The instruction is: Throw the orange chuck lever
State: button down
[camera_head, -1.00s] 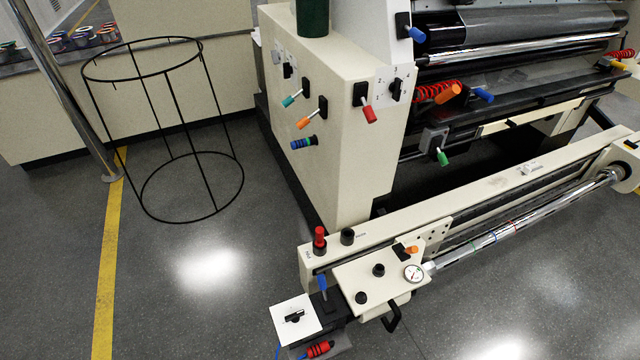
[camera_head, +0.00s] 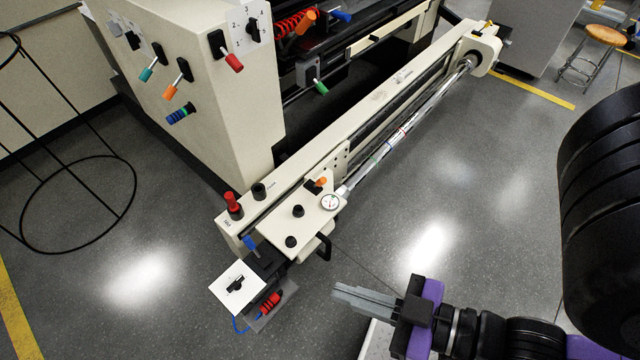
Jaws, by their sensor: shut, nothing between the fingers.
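Two other orange handles show: one on the cream cabinet's side (camera_head: 173,88) and one by the red coiled hose (camera_head: 306,20). No label shows which one is the chuck lever. My gripper (camera_head: 337,295) is at the lower right, over the floor, with grey fingers pointing left. It is shut and empty, apart from the end block and to its right.
A wire hoop stand (camera_head: 75,205) is far left. Floor right of the shaft is clear.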

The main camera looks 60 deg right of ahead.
aim_at(323, 180)
jog(key=j+z, duration=0.15)
jog(key=z, duration=1)
